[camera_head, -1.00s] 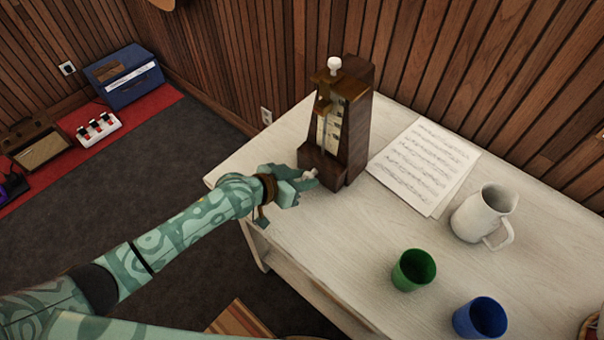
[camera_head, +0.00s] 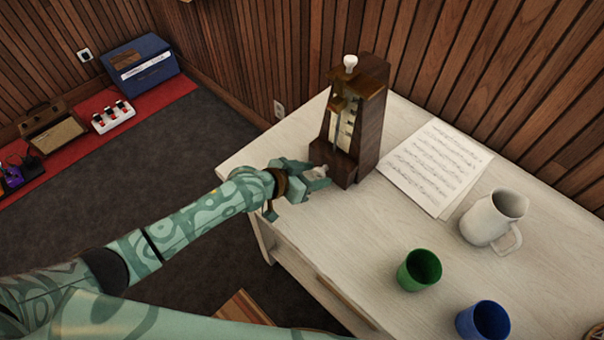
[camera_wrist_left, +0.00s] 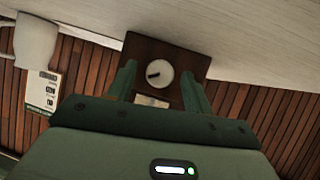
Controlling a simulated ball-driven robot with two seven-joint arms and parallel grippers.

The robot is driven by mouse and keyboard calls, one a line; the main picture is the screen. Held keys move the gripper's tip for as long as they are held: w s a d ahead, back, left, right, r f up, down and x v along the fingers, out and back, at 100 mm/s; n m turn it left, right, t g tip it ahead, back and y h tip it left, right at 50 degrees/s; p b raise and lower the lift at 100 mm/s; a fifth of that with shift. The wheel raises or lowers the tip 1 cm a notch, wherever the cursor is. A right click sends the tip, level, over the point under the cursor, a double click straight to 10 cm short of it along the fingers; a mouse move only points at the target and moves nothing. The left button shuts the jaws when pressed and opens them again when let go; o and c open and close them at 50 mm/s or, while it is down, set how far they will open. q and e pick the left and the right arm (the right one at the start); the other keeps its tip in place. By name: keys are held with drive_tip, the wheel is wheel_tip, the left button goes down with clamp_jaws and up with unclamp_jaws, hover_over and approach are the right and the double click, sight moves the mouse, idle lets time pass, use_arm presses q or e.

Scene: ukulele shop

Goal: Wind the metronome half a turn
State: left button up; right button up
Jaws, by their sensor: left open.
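The metronome (camera_head: 366,120) is a dark brown wooden case standing upright on the white table, with a pale scale on its front and a white knob on top. A small pale round winding knob (camera_wrist_left: 159,74) with a dark mark sits low on the case, facing my left gripper. My left gripper (camera_head: 317,172) is open at that knob. In the left wrist view, its two green fingers (camera_wrist_left: 158,85) stand on either side of the knob with gaps showing, so they do not grip it. My right gripper is not in view.
Sheet music (camera_head: 435,167) lies to the right of the metronome on the white table (camera_head: 350,240). A white pitcher (camera_head: 485,218), a green cup (camera_head: 419,270) and a blue cup (camera_head: 483,321) stand nearer the front. The wood-panelled wall (camera_head: 440,60) is close behind.

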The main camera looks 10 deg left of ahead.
use_arm(q)
drive_tip(key=p+v, duration=0.4)
drive_tip(key=v, duration=1.2)
